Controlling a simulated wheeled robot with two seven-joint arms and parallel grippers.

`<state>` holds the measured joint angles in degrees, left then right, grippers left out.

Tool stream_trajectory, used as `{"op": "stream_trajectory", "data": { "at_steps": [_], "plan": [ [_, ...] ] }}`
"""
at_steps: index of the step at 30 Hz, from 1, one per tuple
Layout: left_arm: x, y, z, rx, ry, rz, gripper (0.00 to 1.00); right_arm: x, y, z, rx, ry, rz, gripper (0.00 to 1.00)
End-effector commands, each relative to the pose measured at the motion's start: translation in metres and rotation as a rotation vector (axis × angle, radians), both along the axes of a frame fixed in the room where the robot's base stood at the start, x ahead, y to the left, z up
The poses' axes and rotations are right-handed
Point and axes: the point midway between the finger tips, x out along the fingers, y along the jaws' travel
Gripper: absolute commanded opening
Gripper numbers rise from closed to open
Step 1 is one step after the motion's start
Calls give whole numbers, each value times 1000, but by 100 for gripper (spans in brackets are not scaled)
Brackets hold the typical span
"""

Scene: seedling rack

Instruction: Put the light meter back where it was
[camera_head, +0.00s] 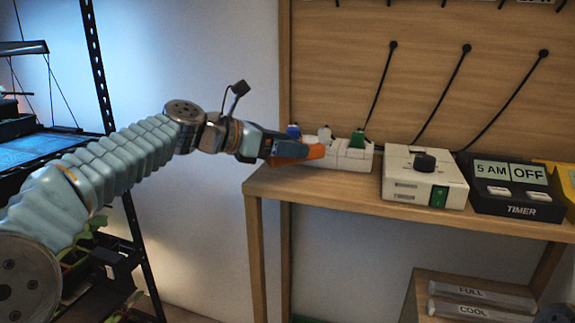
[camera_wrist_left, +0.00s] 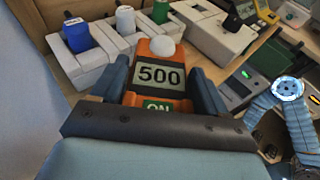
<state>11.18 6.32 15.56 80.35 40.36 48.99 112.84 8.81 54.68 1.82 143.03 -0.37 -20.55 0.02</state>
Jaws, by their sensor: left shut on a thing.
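The light meter is an orange device with a white dome, a display reading 500 and a green ON label; it shows in the left wrist view (camera_wrist_left: 158,73). My left gripper (camera_wrist_left: 160,88) is shut on it, one finger on each side. In the head view my left gripper (camera_head: 277,147) is at the left end of the wooden shelf (camera_head: 320,186), with the orange meter (camera_head: 312,153) in front of the white holder (camera_head: 352,158). I cannot tell whether the meter touches the shelf. My right gripper is not seen.
The white holder carries a blue, a white and a green-capped piece. A white box with a black knob (camera_head: 425,176) and a black timer reading 5 AM OFF (camera_head: 518,190) stand to the right. A wooden back panel (camera_head: 345,60) rises behind. A dark rack stands left.

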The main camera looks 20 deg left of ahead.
Motion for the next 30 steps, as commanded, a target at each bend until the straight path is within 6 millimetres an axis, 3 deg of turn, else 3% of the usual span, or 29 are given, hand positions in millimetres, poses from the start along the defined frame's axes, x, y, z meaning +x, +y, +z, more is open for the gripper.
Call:
{"op": "stream_trajectory", "data": {
  "at_steps": [8, 13, 24, 25, 29, 30],
  "plan": [
    [16, 2, -20, -1, 0, 0, 29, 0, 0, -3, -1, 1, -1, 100],
    [16, 3, -48, -1, 0, 1, 29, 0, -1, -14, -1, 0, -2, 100],
    [16, 2, -53, -1, -2, 0, 29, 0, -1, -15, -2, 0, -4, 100],
    [16, 2, -52, -1, -1, 0, 79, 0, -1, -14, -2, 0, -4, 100],
    [16, 2, -52, -1, -1, 0, 99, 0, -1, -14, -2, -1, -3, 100],
    [16, 2, -52, -1, -1, 0, 100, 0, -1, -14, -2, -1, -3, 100]
  ]
}}
